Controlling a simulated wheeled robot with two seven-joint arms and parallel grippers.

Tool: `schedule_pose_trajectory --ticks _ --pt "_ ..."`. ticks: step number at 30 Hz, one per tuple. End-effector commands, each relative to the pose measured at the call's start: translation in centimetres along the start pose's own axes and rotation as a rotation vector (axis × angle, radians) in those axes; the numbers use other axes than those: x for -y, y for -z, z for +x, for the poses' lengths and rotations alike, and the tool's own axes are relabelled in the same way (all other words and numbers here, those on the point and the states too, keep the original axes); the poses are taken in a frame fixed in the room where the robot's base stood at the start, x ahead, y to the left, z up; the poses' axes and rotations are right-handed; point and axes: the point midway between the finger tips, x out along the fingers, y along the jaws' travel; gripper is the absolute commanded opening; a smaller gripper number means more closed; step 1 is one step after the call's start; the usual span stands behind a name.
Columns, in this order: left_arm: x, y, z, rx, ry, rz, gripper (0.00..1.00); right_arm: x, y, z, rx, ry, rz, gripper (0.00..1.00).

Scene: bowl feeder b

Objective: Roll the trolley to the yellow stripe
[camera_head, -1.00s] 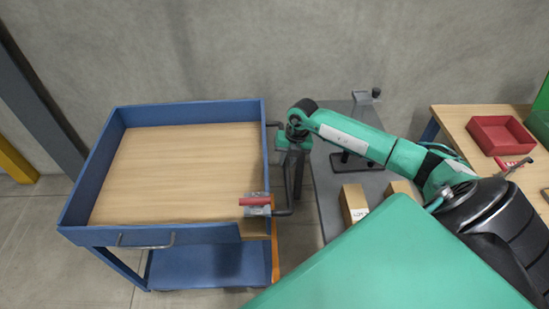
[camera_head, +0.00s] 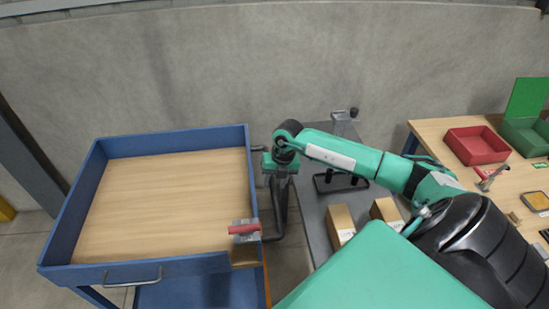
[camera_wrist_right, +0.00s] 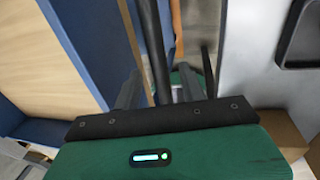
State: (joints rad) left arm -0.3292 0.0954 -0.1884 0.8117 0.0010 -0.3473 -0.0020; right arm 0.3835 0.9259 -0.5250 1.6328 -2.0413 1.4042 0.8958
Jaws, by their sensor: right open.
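The trolley is a blue frame with a wood top (camera_head: 165,205) and a raised blue rim, at the left of the head view. A dark bar handle (camera_head: 272,238) stands off its right side. My right gripper (camera_head: 280,195) points down at this handle. In the right wrist view the open fingers (camera_wrist_right: 160,88) stand either side of the dark handle bar (camera_wrist_right: 153,45); contact cannot be told. A red-handled latch (camera_head: 244,229) sits at the trolley's near right corner. A yellow patch (camera_head: 5,211) shows at the far left edge; whether it is the stripe is unclear. My left gripper is out of view.
A grey table (camera_head: 318,215) with small cartons (camera_head: 341,222) stands close right of the trolley. A wooden bench (camera_head: 440,132) with a red bin (camera_head: 477,145) and green bin (camera_head: 524,136) is farther right. A concrete wall (camera_head: 200,70) runs behind. Bare floor shows at left.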

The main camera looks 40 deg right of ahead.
Motion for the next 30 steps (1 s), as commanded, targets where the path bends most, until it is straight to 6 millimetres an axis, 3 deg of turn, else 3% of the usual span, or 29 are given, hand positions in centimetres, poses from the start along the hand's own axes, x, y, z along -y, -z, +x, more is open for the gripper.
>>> schedule_pose_trajectory --ticks 15,21,30 --pt "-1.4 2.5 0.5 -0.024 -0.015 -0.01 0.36 0.1 -0.1 -10.7 0.001 0.001 -0.001 0.41" --pt "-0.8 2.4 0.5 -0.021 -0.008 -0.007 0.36 0.1 0.0 -12.3 -0.002 0.002 0.001 0.41" --pt "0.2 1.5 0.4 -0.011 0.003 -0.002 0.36 0.1 0.0 -12.5 -0.003 0.001 0.001 0.41"
